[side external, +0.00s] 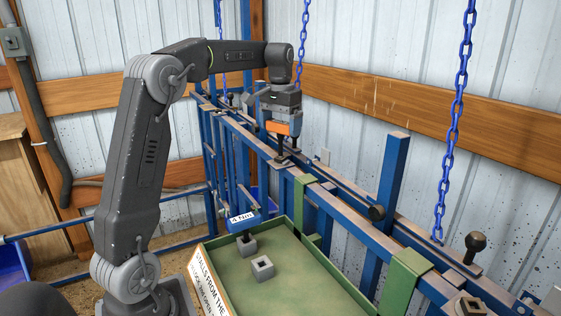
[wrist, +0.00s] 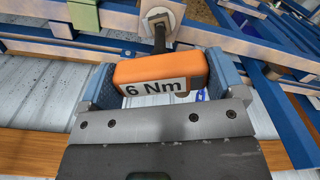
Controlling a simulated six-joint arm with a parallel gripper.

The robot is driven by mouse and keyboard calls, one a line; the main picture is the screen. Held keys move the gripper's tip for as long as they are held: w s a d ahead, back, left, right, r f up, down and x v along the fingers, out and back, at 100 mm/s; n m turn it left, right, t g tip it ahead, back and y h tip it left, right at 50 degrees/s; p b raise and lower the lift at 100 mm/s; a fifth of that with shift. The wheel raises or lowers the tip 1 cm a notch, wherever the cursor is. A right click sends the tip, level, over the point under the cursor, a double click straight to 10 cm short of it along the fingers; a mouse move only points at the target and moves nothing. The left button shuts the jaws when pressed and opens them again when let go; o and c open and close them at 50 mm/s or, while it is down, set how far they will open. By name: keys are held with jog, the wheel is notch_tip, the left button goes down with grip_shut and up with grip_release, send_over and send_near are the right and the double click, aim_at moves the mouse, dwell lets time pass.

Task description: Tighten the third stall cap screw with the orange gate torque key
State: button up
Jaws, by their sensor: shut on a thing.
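My gripper (side external: 281,123) is shut on the orange torque key (side external: 279,128), above the blue stall rail. In the wrist view, my gripper (wrist: 163,75) has its two blue-grey fingers on either side of the key's orange body (wrist: 150,72), which reads "6 Nm". The key's dark shaft (wrist: 160,38) points down to a square cap plate (wrist: 174,9) on the rail; the plate also shows in the side view (side external: 289,162). The shaft's tip looks to be at the plate's middle. The screw itself is hidden by the shaft, so I cannot tell how far it is seated.
A green tray (side external: 345,283) stands in front of the rail. In it, a blue key (side external: 243,214) marked "4 Nm" stands in a grey block, beside an empty grey block (side external: 262,267). Another cap plate (side external: 467,305) is at front right. A blue chain (side external: 453,130) hangs nearby.

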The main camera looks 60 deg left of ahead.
jog(key=shift+f+m, duration=0.15)
jog(key=shift+m, duration=0.55)
jog(key=shift+m, duration=1.2)
jog(key=shift+m, duration=1.2)
jog(key=shift+f+m, duration=0.1)
jog(key=shift+m, duration=0.6)
jog(key=shift+r, duration=0.2)
